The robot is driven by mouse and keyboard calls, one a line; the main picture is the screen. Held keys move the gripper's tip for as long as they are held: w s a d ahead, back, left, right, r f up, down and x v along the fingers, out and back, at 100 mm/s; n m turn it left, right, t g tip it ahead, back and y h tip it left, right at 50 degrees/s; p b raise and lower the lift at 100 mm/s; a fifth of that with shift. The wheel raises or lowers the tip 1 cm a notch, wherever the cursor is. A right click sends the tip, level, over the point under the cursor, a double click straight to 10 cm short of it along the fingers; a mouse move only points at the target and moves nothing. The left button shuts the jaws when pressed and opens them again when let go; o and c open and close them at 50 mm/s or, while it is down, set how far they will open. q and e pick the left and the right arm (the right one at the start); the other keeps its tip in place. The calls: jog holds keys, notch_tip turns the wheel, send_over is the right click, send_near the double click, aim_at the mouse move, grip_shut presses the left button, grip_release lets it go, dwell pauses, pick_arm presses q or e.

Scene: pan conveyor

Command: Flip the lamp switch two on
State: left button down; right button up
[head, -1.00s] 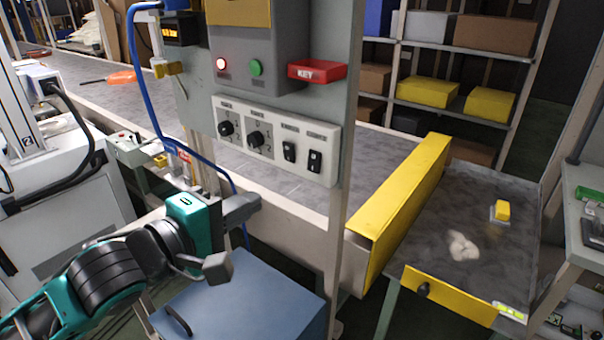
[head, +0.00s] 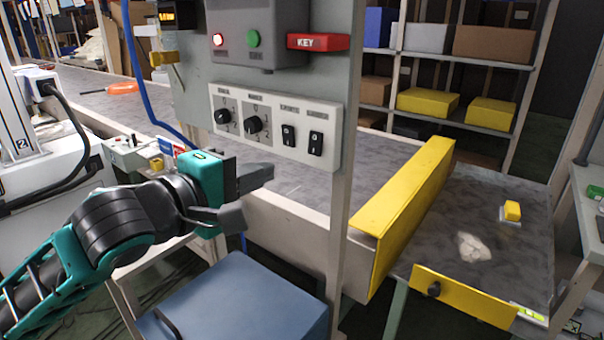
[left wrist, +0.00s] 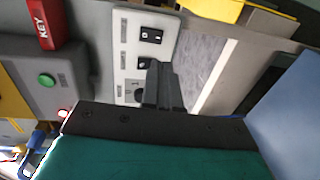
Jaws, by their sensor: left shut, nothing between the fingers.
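The switch panel (head: 270,133) is a white plate on a grey post. It has two knobs at left and two black rocker switches at right, the left rocker (head: 289,135) and the right rocker (head: 316,143). Their small labels are too blurred to read surely. In the left wrist view the right rocker (left wrist: 152,36) is clear and the left rocker (left wrist: 145,62) is close to the fingertips. My left gripper (head: 260,176) is shut and empty, below the panel in the head view. In the left wrist view its fingers (left wrist: 160,82) hide part of a knob. My right gripper is not in view.
Above the panel are a lit red lamp (head: 218,40), a green button (head: 253,38) and a red KEY block (head: 318,42). A blue box (head: 240,295) stands below. The conveyor (head: 300,190) runs behind the post, with a yellow guard (head: 405,205) at right.

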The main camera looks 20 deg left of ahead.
aim_at(315, 152)
pick_arm(q)
jog(key=b+x, duration=0.3)
jog(key=x, duration=0.6)
jog(key=shift+w+d+b, duration=0.15)
jog(key=shift+w+b, duration=0.2)
jog(key=shift+w+d, duration=0.15)
jog(key=shift+w, duration=0.2)
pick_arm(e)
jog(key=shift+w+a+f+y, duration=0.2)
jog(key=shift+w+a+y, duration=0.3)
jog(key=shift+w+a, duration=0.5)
pick_arm(q)
jog(key=shift+d, duration=0.1)
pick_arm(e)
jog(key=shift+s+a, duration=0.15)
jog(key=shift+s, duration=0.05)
pick_arm(q)
jog(key=shift+w+d+f, duration=0.1)
jog(key=shift+d, duration=0.05)
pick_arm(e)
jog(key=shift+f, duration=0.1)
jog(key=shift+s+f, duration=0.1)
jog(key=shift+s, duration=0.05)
